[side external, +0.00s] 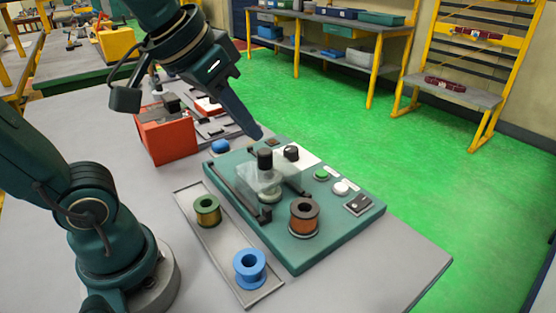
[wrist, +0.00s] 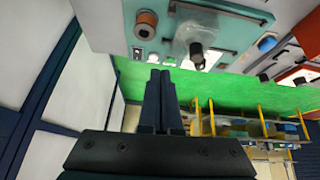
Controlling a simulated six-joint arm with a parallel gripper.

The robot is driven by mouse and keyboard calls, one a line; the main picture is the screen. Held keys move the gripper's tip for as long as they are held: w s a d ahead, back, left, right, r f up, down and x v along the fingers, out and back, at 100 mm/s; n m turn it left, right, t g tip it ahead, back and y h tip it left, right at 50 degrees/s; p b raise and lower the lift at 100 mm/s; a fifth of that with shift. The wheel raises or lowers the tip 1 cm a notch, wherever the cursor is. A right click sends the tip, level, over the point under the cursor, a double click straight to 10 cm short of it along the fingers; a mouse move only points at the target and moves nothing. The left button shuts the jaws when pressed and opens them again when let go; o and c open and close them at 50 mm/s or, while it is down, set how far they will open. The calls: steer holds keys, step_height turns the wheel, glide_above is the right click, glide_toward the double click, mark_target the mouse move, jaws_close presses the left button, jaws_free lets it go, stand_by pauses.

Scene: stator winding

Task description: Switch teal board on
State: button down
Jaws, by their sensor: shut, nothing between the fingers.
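The teal board (side external: 300,250) lies on the grey table; it also shows upside down at the top of the wrist view (wrist: 240,35). On it are a green button (side external: 321,174), a white button (side external: 341,188) and a small black switch (side external: 358,204) near the right corner. A black knob (side external: 291,153) sits on a white panel. A small dark reddish switch (side external: 271,142) is at the far edge. My gripper (side external: 259,136) is shut and empty, its tip above the far edge, near the reddish switch. The shut fingers (wrist: 160,75) show in the wrist view. Switch positions are too small to tell.
A clear cover (side external: 258,180) with a black top stands mid-board, beside a copper spool (side external: 304,216). A grey tray (side external: 225,248) holds green (side external: 207,210) and blue (side external: 250,268) spools. A red box (side external: 166,138) stands behind left. The table's right front corner is clear.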

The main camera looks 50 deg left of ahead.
steer(key=w+d+r, duration=0.1)
steer(key=w+r, duration=0.2)
steer(key=w, duration=0.3)
steer(key=g, duration=0.2)
glide_above(365, 196)
steer(key=s, duration=0.5)
step_height(365, 196, down, 8)
steer(key=r, duration=0.1)
steer(key=shift+s+f+m, duration=0.15)
steer(key=shift+f+m, duration=0.1)
steer(key=shift+m, duration=0.15)
steer(key=x, duration=0.9)
steer(key=s+x, duration=0.1)
steer(key=x, duration=0.4)
steer(key=shift+d+f, duration=0.1)
steer(key=shift+f, duration=0.05)
